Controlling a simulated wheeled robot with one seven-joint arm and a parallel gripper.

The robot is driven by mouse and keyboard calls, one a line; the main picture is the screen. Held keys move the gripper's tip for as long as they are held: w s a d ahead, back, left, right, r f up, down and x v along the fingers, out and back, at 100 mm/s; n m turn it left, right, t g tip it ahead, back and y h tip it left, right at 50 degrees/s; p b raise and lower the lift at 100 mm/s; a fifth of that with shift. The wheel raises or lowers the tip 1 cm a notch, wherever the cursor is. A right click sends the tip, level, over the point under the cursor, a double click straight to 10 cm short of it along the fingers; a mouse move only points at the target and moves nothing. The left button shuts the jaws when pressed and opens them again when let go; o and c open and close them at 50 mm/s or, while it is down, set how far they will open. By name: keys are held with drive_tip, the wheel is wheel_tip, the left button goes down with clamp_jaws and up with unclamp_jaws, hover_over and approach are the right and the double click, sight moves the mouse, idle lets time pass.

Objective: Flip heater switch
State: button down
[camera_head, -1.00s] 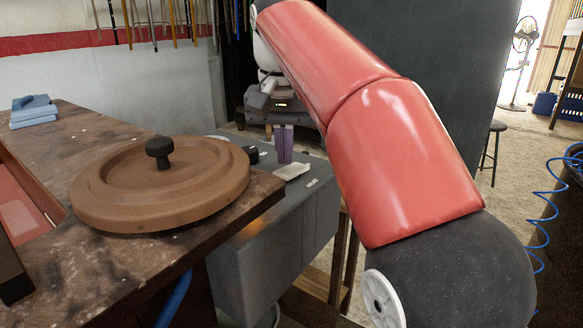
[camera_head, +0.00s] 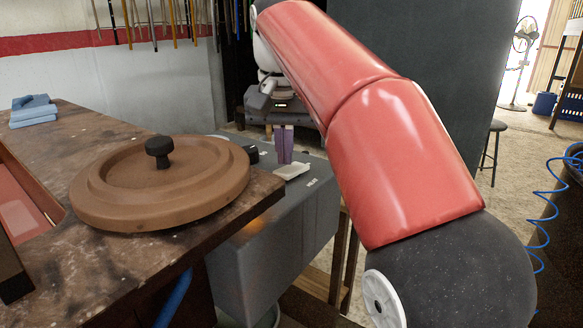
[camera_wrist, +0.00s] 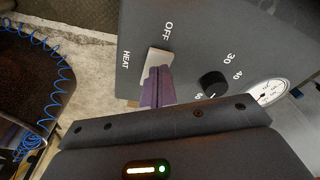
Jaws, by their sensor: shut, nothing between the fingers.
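The grey heater box (camera_head: 285,235) stands beyond the table edge. Its white rocker switch (camera_head: 293,171) is on the top face and also shows in the wrist view (camera_wrist: 157,63), between the labels OFF and HEAT. My gripper (camera_head: 284,160) has purple fingers pressed together, with nothing between them. In the wrist view the shut fingertips (camera_wrist: 160,72) overlap the rocker near its middle and hide part of it. They look at or very near its surface; I cannot tell whether they touch. Which way the rocker is tilted is unclear.
A black knob (camera_wrist: 213,84) and a round gauge (camera_wrist: 270,92) sit beside the switch on the box. A brown round lid (camera_head: 120,210) with a black handle lies on the table (camera_head: 60,270). Folded blue cloths (camera_head: 33,110) lie at the far left.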

sight(286, 172)
drive_tip(key=shift+f+b, duration=0.55)
drive_tip(key=shift+f, duration=0.3)
drive_tip(key=shift+r, duration=0.1)
wheel_tip(286, 172, up, 7)
drive_tip(key=p, duration=0.7)
idle(0.4)
drive_tip(key=shift+d, duration=0.1)
drive_tip(key=shift+y, duration=0.3)
drive_tip(key=s+d, duration=0.1)
drive_tip(key=d+f, duration=0.1)
drive_tip(key=d, duration=0.1)
drive_tip(key=s+d+f, duration=0.1)
drive_tip(key=shift+s+d, duration=0.35)
drive_tip(key=shift+d, duration=0.05)
drive_tip(key=s+d+f+t, duration=0.2)
drive_tip(key=s+d+f, duration=0.2)
drive_tip(key=s+f, duration=0.4)
drive_tip(key=s+d+f+n+t, duration=0.1)
drive_tip(key=s+d+f, duration=0.3)
drive_tip(key=s+f, duration=0.5)
wheel_tip(286, 172, down, 3)
drive_tip(key=shift+d+r+n+t, duration=0.2)
drive_tip(key=shift+d+n+t, duration=0.1)
drive_tip(key=shift+d+t, duration=0.1)
